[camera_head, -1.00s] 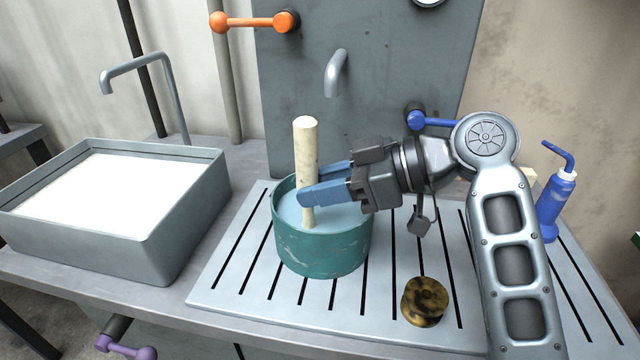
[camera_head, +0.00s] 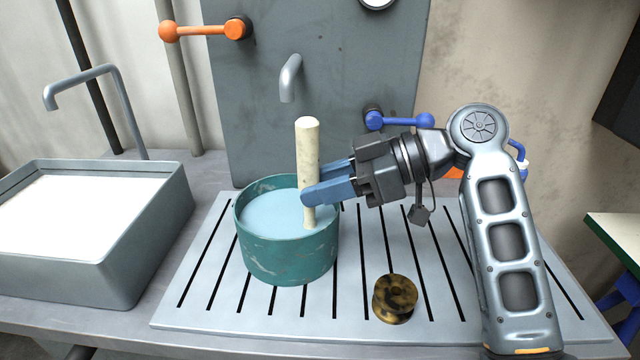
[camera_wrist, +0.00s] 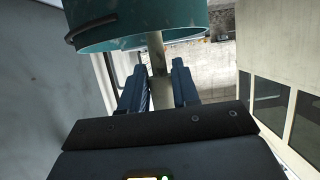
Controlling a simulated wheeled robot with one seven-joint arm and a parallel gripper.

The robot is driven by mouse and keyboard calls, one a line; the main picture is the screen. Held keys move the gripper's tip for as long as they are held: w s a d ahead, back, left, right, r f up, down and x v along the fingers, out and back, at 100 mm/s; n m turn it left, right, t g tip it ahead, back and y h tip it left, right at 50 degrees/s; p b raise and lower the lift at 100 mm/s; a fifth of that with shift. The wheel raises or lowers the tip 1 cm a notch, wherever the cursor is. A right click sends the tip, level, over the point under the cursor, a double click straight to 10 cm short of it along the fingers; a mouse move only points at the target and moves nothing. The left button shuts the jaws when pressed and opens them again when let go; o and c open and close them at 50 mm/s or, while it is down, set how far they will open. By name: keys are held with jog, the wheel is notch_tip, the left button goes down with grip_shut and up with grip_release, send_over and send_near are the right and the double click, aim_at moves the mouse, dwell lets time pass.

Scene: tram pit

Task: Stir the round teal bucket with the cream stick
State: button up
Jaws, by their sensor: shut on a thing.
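The round teal bucket (camera_head: 285,258) stands on the slatted drainboard and holds pale blue liquid (camera_head: 270,212). The cream stick (camera_head: 307,150) is nearly upright, its lower end in the liquid near the bucket's right side. My gripper (camera_head: 322,190) is shut on the stick from the right, its blue fingers over the bucket's right rim. The wrist view shows the stick (camera_wrist: 160,85) between the two fingers (camera_wrist: 158,88), with part of the bucket (camera_wrist: 140,25) at the top. The stick's lower tip is hidden.
A grey basin (camera_head: 150,235) with white contents stands at the left. A brown-and-black spool (camera_head: 395,298) sits on the drainboard (camera_head: 230,308) at front. A spout (camera_head: 290,78) hangs behind the bucket. Orange (camera_head: 205,30) and blue (camera_head: 400,121) levers are on the back panel.

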jog(key=s+a, duration=0.2)
jog(key=a, duration=0.3)
jog(key=shift+a, duration=0.35)
notch_tip(320, 180, up, 8)
jog(key=p, duration=0.5)
jog(key=shift+f, duration=0.15)
dwell(0.5)
dwell(0.8)
notch_tip(320, 180, up, 5)
jog(key=p, duration=0.3)
